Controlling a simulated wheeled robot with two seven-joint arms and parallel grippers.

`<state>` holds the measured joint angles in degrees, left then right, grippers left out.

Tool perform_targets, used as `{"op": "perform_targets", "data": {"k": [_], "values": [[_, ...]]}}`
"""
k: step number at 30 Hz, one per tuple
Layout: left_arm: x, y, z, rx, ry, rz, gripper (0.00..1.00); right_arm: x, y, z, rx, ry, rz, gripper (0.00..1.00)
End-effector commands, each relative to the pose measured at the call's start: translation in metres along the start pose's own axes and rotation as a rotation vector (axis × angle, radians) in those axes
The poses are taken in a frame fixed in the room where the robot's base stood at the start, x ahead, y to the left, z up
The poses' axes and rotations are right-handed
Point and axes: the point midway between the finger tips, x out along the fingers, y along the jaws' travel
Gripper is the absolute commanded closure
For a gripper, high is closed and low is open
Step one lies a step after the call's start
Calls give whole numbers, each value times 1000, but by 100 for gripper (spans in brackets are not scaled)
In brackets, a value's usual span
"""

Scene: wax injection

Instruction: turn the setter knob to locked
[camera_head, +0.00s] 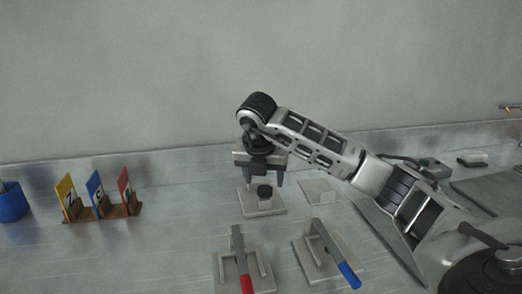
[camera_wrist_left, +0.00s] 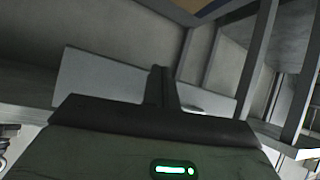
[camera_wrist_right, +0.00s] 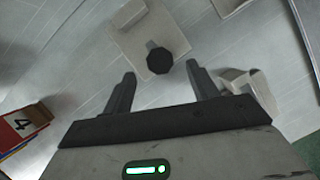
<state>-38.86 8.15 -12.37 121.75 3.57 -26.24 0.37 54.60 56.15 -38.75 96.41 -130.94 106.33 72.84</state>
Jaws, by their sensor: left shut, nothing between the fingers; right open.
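The setter knob (camera_head: 264,191) is a small dark knob on a pale square plate (camera_head: 250,208) on the bench. In the right wrist view the dark many-sided knob (camera_wrist_right: 159,61) lies ahead, roughly centred between the fingertips. My right gripper (camera_head: 263,182) points down just above and behind the knob in the head view. In the right wrist view its fingers (camera_wrist_right: 160,74) are spread, with nothing between them and no visible contact with the knob. My left gripper (camera_wrist_left: 160,74) is shut and empty in its wrist view, away from the knob; it is outside the head view.
A red-handled lever (camera_head: 243,262) and a blue-handled lever (camera_head: 335,255) stand in front of the knob. A small pale plate (camera_head: 318,192) lies right of it. A wooden rack (camera_head: 103,213) with coloured cards and a blue cup (camera_head: 12,203) are at left. Bench between rack and knob is clear.

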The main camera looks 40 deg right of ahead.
Motion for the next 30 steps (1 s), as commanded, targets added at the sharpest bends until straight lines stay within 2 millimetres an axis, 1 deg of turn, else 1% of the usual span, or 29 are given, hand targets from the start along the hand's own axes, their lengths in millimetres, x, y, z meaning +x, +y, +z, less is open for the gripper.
{"op": "perform_targets", "data": {"k": [1, 5, 6, 10, 12, 15, 18, 30], "values": [[0, 0, 0, 0, 2, 0, 100, -14, 1, 1, -1, -4, 7, 41], [0, 0, -1, -1, 5, 1, 100, -48, 1, 1, 1, -5, 7, 41], [-4, 1, -6, 0, 4, 0, 100, -60, 0, 3, 1, -6, 5, 41], [-10, 1, -14, 11, -2, -6, 100, -92, 0, 4, 1, -8, 3, 41], [-12, 0, -13, 20, -15, -11, 100, -103, -1, 4, 1, -7, 2, 41], [-12, -2, -6, 32, -36, -17, 100, -115, 0, 2, 0, -5, 3, 41], [-12, -3, -3, 41, -47, -19, 100, -121, 0, 2, 1, -4, 2, 41], [-10, -4, -7, 53, -38, -19, 100, -123, 0, 0, 1, -2, 1, 41]]}}
